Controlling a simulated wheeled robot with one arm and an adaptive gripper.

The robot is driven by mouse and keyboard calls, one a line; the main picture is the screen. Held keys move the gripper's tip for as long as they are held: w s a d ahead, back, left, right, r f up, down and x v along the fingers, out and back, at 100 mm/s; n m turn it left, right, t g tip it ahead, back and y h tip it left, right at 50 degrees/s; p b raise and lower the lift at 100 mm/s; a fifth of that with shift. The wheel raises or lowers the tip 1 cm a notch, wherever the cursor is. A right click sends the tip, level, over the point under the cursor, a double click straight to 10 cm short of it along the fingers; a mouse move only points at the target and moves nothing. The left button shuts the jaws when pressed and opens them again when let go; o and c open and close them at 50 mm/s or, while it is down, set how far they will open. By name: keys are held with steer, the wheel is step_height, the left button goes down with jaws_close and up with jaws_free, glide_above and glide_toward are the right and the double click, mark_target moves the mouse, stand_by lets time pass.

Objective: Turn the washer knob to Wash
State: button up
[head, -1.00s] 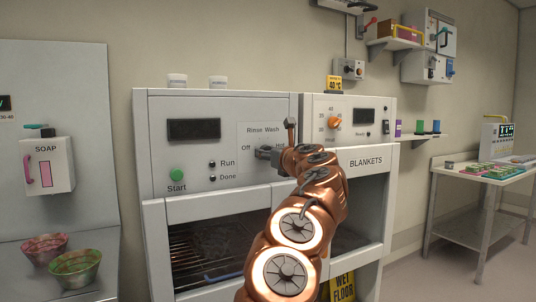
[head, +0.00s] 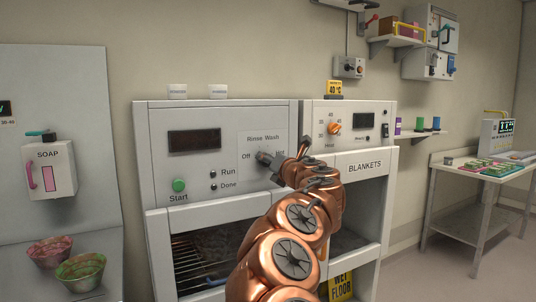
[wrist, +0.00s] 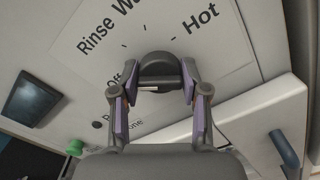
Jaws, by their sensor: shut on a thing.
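The washer (head: 225,108) stands in the middle of the head view, its panel marked Off, Rinse, Wash and Hot around the knob. The dark round washer knob (wrist: 158,66) shows in the wrist view, below the Rinse and Wash lettering. My gripper (wrist: 151,82) has a finger on each side of the knob and is shut on it. Which mark the knob points to I cannot tell.
A green Start button (head: 179,185) and the dark display (head: 194,140) are on the same panel. The blanket cabinet (head: 366,165) with an orange knob (head: 334,128) adjoins on the right. A soap dispenser (head: 48,170) and bowls (head: 80,271) are at the left.

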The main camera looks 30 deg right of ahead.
steer(key=m+p, duration=0.3)
steer(key=shift+r+m, duration=0.15)
steer(key=shift+m, duration=0.25)
steer(key=m+p, duration=0.3)
steer(key=m, duration=0.1)
steer(key=shift+r+m, duration=0.1)
steer(key=shift+m, duration=0.2)
steer(key=m+p, duration=0.2)
steer(key=shift+m, duration=0.4)
steer(key=m+p, duration=0.2)
steer(key=m, duration=0.1)
steer(key=shift+p, duration=0.35)
steer(key=shift+f+m+p, duration=0.25)
steer(key=shift+m+p, duration=0.4)
steer(key=shift+m, duration=0.55)
steer(key=shift+f, duration=0.1)
steer(key=o, duration=1.1)
